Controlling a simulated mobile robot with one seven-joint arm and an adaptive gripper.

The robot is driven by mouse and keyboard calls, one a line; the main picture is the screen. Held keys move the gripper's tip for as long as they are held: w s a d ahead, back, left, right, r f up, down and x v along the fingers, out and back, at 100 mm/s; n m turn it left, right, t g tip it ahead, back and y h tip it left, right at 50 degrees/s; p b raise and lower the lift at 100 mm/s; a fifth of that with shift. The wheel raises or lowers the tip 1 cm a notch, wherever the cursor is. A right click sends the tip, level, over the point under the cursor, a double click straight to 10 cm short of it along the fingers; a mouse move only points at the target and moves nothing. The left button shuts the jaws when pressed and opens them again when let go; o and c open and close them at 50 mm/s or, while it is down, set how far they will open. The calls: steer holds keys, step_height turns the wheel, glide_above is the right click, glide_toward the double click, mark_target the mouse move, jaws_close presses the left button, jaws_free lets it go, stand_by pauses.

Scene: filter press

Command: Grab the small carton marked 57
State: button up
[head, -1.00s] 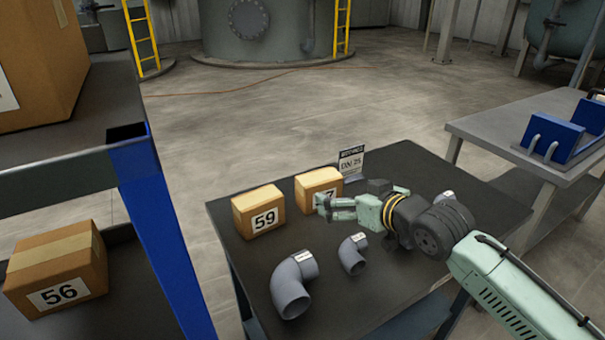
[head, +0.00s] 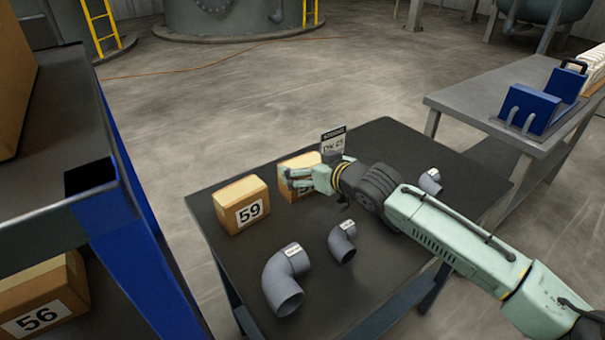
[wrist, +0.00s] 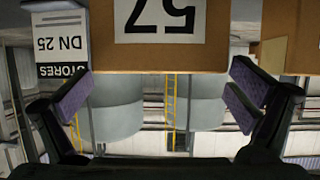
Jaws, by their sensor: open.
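The small carton marked 57 (head: 300,166) stands on the dark table, partly hidden behind my gripper in the head view. In the wrist view the carton (wrist: 205,56) shows upside down at the top, with its 57 label plain. My gripper (head: 290,178) is open, right at the carton's labelled side. In the wrist view its two fingers (wrist: 160,90) are spread wide, and the carton's near edge lies between and just above them. I cannot tell whether either finger touches it.
A carton marked 59 (head: 241,205) stands close to the left. Two grey pipe elbows (head: 284,281) lie in front, and another (head: 430,181) lies to the right. A DN 25 sign (head: 333,143) stands behind. A blue shelf post (head: 140,240) rises at left.

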steer(key=shift+x, duration=1.4)
steer(key=shift+c, duration=0.4)
steer(key=c, duration=1)
steer(key=shift+r, duration=0.1)
steer(key=shift+c, duration=0.8)
steer(key=shift+r, duration=0.1)
